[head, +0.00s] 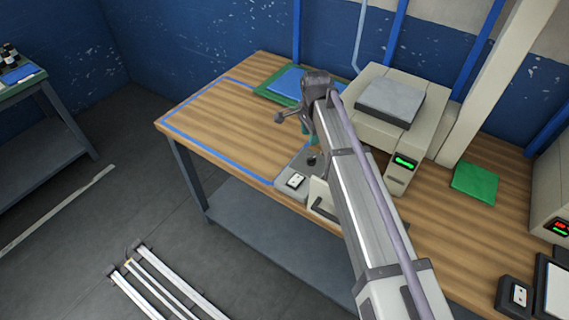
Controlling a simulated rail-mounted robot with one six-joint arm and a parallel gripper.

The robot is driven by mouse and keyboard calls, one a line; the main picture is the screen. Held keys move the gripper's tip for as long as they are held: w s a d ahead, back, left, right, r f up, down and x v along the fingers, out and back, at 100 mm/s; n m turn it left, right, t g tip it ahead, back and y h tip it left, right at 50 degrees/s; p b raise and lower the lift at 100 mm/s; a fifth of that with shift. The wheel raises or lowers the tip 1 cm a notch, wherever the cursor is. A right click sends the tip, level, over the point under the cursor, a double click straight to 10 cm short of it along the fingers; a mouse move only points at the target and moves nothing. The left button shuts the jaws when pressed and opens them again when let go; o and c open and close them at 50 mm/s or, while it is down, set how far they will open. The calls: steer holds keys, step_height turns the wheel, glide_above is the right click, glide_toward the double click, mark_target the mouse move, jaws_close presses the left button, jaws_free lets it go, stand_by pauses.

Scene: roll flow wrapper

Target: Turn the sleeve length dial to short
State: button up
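My arm reaches from the lower right over the wooden bench. My gripper (292,118) is at its far end, above the bench and left of the pale machine with the green display. It is small and partly covered by my own arm, so I cannot tell whether it is open or shut. A small dark knob (312,160) sits on a grey base below the gripper, close to my arm. I cannot tell whether it is the sleeve length dial, and no setting on it is readable. No contact between gripper and knob is visible.
The pale machine (424,133) stands right of my arm, with a grey top plate. A small switch panel (295,181) sits at the bench's front edge. A blue and green mat (287,82) lies behind. The bench's left part (215,115) is clear, outlined in blue tape.

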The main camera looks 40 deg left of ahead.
mark_target(310, 158)
steer(key=f+b, duration=1.1)
steer(key=shift+w+d, duration=0.15)
steer(key=shift+d, duration=0.05)
steer(key=shift+r, duration=0.2)
jaws_close()
